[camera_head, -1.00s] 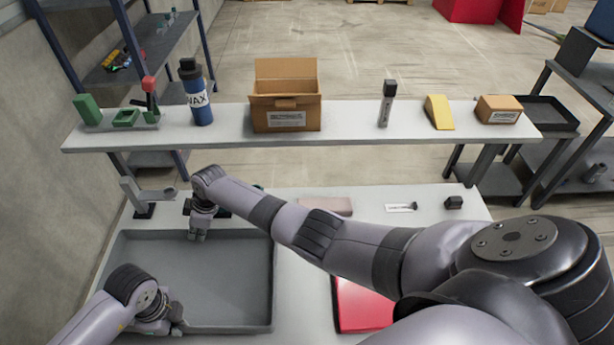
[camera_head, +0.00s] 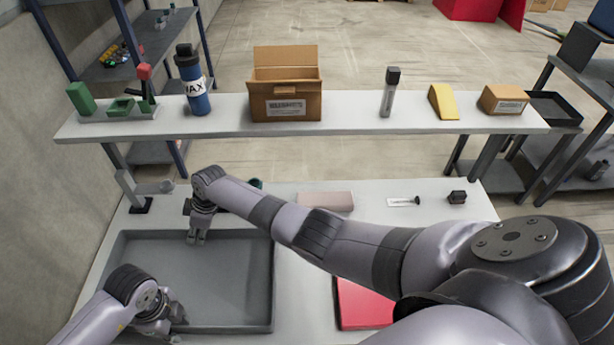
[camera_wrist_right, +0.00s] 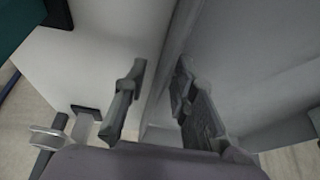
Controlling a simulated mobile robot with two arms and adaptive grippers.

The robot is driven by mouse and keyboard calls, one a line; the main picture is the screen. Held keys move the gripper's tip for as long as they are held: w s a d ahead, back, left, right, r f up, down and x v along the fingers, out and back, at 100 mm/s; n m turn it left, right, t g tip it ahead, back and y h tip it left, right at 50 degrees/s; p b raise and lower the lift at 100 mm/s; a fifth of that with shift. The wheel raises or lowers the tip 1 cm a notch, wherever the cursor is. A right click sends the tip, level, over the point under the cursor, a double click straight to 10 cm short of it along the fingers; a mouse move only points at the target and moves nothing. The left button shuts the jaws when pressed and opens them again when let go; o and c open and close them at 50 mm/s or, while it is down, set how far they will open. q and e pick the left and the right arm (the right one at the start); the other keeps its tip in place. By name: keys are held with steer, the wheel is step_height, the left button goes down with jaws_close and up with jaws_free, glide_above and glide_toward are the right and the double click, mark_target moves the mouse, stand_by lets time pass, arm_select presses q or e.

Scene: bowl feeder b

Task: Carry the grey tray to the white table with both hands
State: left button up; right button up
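The grey tray (camera_head: 273,290) is a wide shallow tray at the lower left of the head view, level, over the left part of the white table (camera_head: 305,260). I cannot tell whether its underside touches the table. My right gripper (camera_head: 197,238) is at the far rim, pointing down. In the right wrist view its fingers (camera_wrist_right: 158,100) stand close on either side of the tray wall (camera_wrist_right: 168,75). My left gripper (camera_head: 178,322) is at the near rim; its fingertips are small and partly hidden by the hand.
A raised shelf (camera_head: 345,127) behind the table bears a wax bottle (camera_head: 196,85), an open carton (camera_head: 286,105) and a yellow wedge (camera_head: 443,102). A pink block (camera_head: 326,201) lies at the table's back.

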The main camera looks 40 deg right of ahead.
arm_select(q)
step_height(320, 180, up, 12)
arm_select(e)
steer(key=v, duration=1.2)
stand_by(0.4)
stand_by(0.4)
